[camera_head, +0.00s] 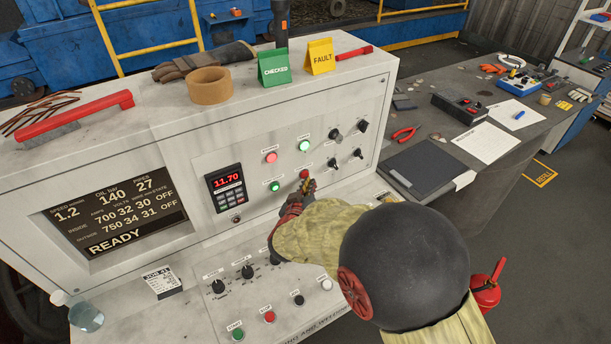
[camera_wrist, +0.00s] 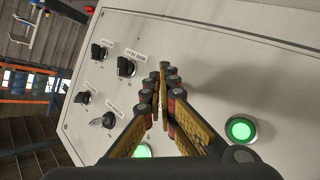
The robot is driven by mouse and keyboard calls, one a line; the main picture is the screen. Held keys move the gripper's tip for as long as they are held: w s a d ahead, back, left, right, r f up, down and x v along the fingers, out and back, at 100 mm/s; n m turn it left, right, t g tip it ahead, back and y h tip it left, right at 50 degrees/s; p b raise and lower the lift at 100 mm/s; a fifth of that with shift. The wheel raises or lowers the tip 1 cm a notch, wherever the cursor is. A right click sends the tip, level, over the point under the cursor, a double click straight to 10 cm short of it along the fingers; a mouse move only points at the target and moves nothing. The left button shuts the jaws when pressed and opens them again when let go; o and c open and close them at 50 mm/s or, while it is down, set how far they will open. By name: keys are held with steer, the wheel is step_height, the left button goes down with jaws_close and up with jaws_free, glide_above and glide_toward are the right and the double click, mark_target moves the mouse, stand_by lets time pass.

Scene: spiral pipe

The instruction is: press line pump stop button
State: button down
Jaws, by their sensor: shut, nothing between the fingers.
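The upright control panel (camera_head: 250,135) carries two red buttons: one (camera_head: 271,157) at upper left, and another (camera_head: 304,174) at lower right. Their small labels are unreadable, so I cannot tell which is the line pump stop button. My gripper (camera_head: 309,184) is shut and empty, its tips just in front of the lower right red button; I cannot tell whether they touch. In the wrist view the closed fingertips (camera_wrist: 161,72) point at the panel face, and no red button shows clearly there. Two lit green buttons show there, one at right (camera_wrist: 240,129) and one partly behind the fingers (camera_wrist: 142,151).
Black selector knobs (camera_head: 336,135) sit right of the buttons. A keypad with a red display (camera_head: 228,187) is to the left. Below, a sloped desk holds knobs and a red button (camera_head: 269,316). Tape (camera_head: 209,85) and signs stand on top.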

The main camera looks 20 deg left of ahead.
steer(key=shift+w+a, duration=0.25)
steer(key=shift+a, duration=0.05)
stand_by(0.5)
steer(key=shift+s+d+p, duration=0.1)
steer(key=shift+p, duration=0.2)
steer(key=shift+s+d, duration=0.45)
steer(key=shift+d, duration=0.1)
steer(key=shift+s+d+p, duration=0.65)
steer(key=shift+s+d, duration=0.95)
steer(key=shift+d, duration=0.3)
